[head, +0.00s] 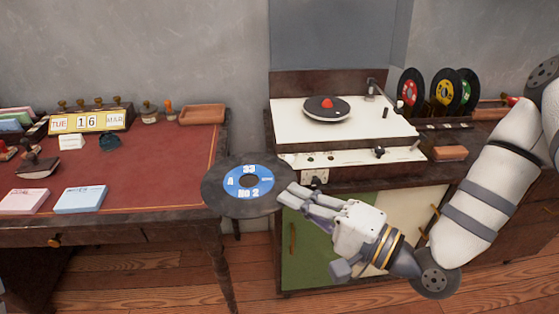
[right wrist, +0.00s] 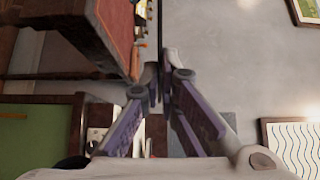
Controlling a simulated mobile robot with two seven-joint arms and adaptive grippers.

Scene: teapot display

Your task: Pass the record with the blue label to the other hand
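The record with the blue label (head: 215,189) is a black disc held out in front of the gap between the desk and the cabinet in the head view. Its label face is turned toward the head camera. My right gripper (head: 285,193) is shut on the record's right edge. In the right wrist view the record shows edge-on as a thin dark line (right wrist: 159,45) between the fingertips (right wrist: 160,85). My left gripper is not in the head view.
The red-topped desk (head: 150,165) stands left, with a calendar (head: 88,121) and note pads (head: 80,199). The turntable (head: 340,125) stands on the cabinet, with several records (head: 445,88) in a rack at right. Pictures hang on the wall (right wrist: 295,145).

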